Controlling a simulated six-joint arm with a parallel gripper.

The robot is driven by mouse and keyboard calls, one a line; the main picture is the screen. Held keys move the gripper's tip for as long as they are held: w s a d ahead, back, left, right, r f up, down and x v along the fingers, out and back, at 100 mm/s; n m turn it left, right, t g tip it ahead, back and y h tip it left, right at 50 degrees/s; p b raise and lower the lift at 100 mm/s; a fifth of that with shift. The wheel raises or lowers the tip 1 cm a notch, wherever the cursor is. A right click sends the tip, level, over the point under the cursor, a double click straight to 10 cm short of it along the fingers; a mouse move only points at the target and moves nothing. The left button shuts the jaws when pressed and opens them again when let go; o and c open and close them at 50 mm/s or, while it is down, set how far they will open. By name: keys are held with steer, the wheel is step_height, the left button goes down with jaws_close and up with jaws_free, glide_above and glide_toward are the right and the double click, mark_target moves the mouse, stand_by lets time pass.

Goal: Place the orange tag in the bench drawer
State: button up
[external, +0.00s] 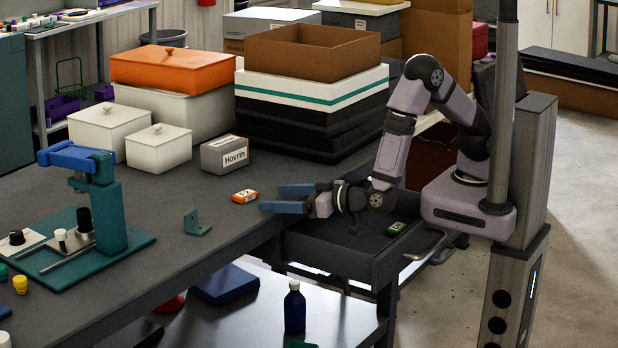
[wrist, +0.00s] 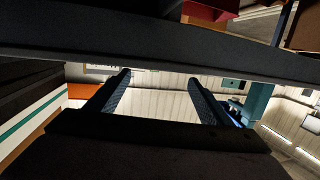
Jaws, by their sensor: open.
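The orange tag (external: 245,196) lies flat on the grey bench top near its right edge in the external view. It has a pale label with dark letters. The bench drawer (external: 384,268) is pulled out below that edge, and a small green tag (external: 397,228) lies in it. My gripper (external: 274,198) is open, its blue fingers pointing left. It is just right of the orange tag, apart from it, over the bench edge. In the wrist view my two fingers (wrist: 158,80) are spread with nothing between them. I cannot make out the orange tag there.
A grey box labelled Hovrin (external: 225,155) stands behind the orange tag. A small green bracket (external: 197,223) stands to its left. A green press with a blue top (external: 100,200) is farther left. White lidded tanks (external: 158,148) and stacked boxes (external: 310,100) fill the back.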

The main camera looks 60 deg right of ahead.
steer(key=shift+x, duration=1.05)
steer(key=shift+w+r+p, duration=0.15)
steer(key=shift+w+p, duration=0.3)
steer(key=shift+w, duration=0.2)
steer(key=x, duration=0.2)
steer(key=p+x, duration=0.1)
steer(key=shift+d+r, duration=0.15)
steer(key=shift+d, duration=0.05)
steer(key=shift+w+a, duration=0.15)
steer(key=shift+w, duration=0.4)
steer(key=c, duration=1.2)
steer(key=shift+c, duration=0.3)
step_height(320, 180, up, 10)
step_height(320, 180, up, 8)
steer(key=p, duration=0.8)
glide_above(245, 193)
steer(key=v, duration=0.3)
